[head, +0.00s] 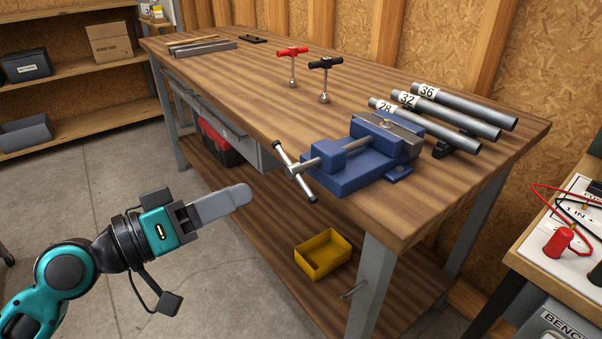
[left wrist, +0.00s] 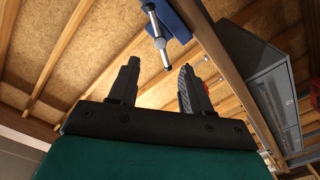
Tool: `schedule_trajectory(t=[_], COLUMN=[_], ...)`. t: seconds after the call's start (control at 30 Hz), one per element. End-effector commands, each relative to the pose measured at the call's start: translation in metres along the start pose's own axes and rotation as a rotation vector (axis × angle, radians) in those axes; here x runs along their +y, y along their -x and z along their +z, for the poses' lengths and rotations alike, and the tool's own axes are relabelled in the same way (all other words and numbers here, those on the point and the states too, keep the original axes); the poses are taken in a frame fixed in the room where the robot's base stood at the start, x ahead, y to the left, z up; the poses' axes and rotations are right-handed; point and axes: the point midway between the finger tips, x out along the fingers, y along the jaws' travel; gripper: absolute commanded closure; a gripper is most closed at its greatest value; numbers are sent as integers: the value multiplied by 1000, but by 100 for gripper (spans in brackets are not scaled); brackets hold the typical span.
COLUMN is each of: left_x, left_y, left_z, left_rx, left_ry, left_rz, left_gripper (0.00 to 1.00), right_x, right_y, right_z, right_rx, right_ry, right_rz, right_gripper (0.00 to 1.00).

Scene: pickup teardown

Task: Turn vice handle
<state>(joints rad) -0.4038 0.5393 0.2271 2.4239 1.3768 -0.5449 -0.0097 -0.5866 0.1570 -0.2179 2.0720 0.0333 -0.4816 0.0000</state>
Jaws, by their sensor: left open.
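A blue bench vice (head: 372,157) with a grey jaw is mounted at the front edge of the wooden workbench. Its handle (head: 295,171), a silver bar across the end of the screw, juts out past the bench edge, slanting down to the right. My left gripper (head: 245,194) is in front of the bench, left of and slightly below the handle, apart from it. In the left wrist view my left gripper (left wrist: 158,80) is open and empty, and the vice handle (left wrist: 158,35) shows beyond its fingertips. My right gripper is not in view.
Three grey pipes (head: 463,112) numbered 28, 32 and 36 lie right of the vice. A red T-handle tool (head: 292,53) and a black one (head: 324,64) stand behind it. A yellow bin (head: 323,254) sits on the lower shelf.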

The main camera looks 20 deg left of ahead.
Motion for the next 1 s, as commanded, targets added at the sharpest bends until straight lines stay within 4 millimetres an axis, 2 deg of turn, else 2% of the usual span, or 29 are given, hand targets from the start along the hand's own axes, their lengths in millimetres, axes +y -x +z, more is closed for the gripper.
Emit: schedule_trajectory(t=[0.17, 0.7, 0.83, 1.0], left_x=[2, 0, 0, -1], left_y=[-17, -108, -121, -127], left_z=[-3, -1, -1, 0], left_rx=[4, 2, 2, 0], left_ry=[4, 4, 3, 2], left_rz=[1, -1, -2, -3], left_gripper=[51, 51, 51, 51], right_x=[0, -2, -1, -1], right_y=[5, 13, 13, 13], right_z=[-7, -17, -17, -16], right_rx=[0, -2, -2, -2], right_ry=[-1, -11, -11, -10], right_rz=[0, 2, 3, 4], right_gripper=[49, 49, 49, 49])
